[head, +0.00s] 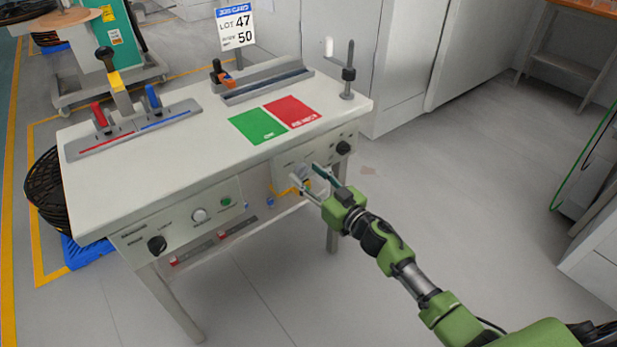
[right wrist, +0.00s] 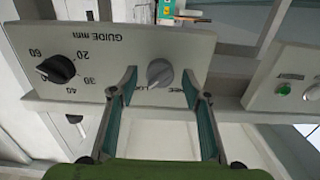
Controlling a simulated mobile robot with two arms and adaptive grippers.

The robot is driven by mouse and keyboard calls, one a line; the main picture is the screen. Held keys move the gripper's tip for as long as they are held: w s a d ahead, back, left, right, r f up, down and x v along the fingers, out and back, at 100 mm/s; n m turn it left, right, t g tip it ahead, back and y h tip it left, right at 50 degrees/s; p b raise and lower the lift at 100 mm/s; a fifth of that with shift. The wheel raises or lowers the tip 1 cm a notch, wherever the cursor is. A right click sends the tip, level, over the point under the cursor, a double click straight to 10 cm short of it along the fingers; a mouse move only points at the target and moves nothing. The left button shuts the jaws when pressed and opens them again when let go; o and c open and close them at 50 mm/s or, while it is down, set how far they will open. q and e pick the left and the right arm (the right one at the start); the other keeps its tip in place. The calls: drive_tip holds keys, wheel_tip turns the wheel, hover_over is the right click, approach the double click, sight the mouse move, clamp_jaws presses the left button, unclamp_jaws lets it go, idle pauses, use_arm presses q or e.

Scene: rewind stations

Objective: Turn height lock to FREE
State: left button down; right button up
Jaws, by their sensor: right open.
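The grey height lock knob (right wrist: 160,73) is on the light front panel (right wrist: 110,35), with partly covered lettering below it in the right wrist view. The knob also shows in the head view (head: 300,172), partly hidden by my gripper. My right gripper (right wrist: 158,76) is open, with one teal-padded finger on each side of the knob and a visible gap at each side. In the head view the right gripper (head: 305,177) reaches the table's front panel. My left gripper is out of view.
A black guide-width knob (right wrist: 57,69) sits on the same panel. Another panel with a green button (head: 226,201) and knobs is at the table's left front. The white table (head: 190,150) carries clamps, green and red mats and a post (head: 348,75). Floor at right is clear.

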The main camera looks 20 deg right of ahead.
drive_tip(key=shift+w, duration=0.1)
drive_tip(key=c, duration=1.1)
